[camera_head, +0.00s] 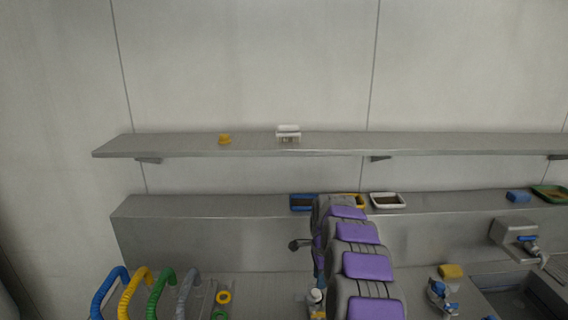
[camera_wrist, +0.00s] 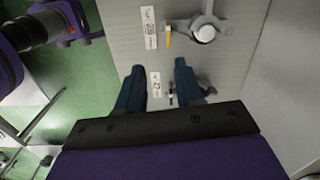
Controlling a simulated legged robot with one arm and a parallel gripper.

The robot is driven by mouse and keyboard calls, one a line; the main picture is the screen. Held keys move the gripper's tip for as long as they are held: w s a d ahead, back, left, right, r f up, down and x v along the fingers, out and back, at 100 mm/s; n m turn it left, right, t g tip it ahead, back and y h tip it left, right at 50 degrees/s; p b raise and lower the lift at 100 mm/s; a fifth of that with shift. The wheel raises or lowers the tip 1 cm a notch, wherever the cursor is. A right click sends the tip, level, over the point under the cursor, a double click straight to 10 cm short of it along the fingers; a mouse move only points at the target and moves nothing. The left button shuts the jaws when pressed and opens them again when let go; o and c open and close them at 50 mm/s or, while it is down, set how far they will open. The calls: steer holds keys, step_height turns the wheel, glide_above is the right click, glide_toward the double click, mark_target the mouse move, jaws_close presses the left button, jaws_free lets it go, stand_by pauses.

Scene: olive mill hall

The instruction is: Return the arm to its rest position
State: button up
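My arm (camera_head: 362,265), grey with purple panels, rises from the bottom of the head view, right of centre, and reaches away over the counter toward the back ledge. It is not folded. In the wrist view my gripper (camera_wrist: 159,72) shows two dark blue fingers spread apart with a gap between them. Nothing is held in it. The fingers are over a grey surface (camera_wrist: 115,55); a small metal fitting (camera_wrist: 172,97) shows between them, and I cannot tell its distance. I cannot make out the fingertips in the head view.
The counter (camera_head: 262,285) bears coloured hoses (camera_head: 160,290), a yellow ring (camera_head: 224,297) and a white-capped bottle (camera_head: 316,297). A tap (camera_head: 526,242) and sink (camera_head: 520,300) are right. Trays, including a white one (camera_head: 388,201), line the ledge; a shelf (camera_head: 350,145) runs above. Green floor (camera_wrist: 100,100) shows left.

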steer(key=s+a+r+n+b, duration=0.15)
steer(key=s+r+n, duration=0.35)
steer(key=s, duration=0.6)
steer(key=s+a+r+n+b, duration=0.1)
steer(key=s+r+n+b, duration=0.25)
steer(key=s, duration=0.75)
steer(key=s+d+f+n+b, duration=0.1)
steer(key=s+n, duration=0.1)
steer(key=s, duration=0.7)
steer(key=s+d+f+n+g+b, duration=0.1)
steer(key=s+f+n, duration=0.1)
steer(key=s, duration=0.8)
steer(key=s+d+f+n+b, duration=0.1)
steer(key=s+n, duration=0.3)
steer(key=s, duration=0.6)
steer(key=shift+d+f+g+b, duration=0.25)
steer(key=shift+d+g+b, duration=0.1)
steer(key=shift+g+b, duration=0.1)
